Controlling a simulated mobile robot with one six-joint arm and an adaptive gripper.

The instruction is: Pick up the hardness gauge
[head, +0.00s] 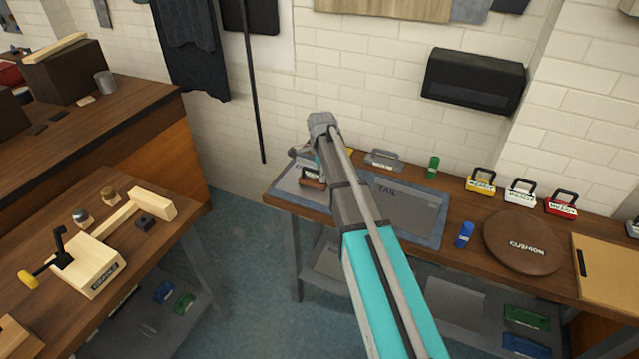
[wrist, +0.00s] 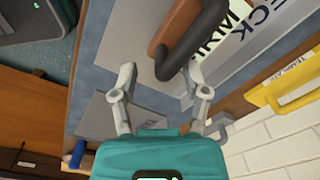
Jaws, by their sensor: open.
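No label reading hardness gauge is legible, so I cannot tell for certain which item it is. A brown block (head: 313,178) with a dark handle lies on the left end of the right-hand bench. In the wrist view the brown block (wrist: 176,22) and its dark curved handle (wrist: 195,42) are just beyond my fingertips, partly cut off by the top edge.
The bench holds a grey mat (head: 420,207), a blue cylinder (head: 465,234), a green item (head: 432,167), a grey handled item (head: 384,159), several handled boxes and a round cushion (head: 522,241). A yellow template (wrist: 285,88) is at right in the wrist view, near the brick wall.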

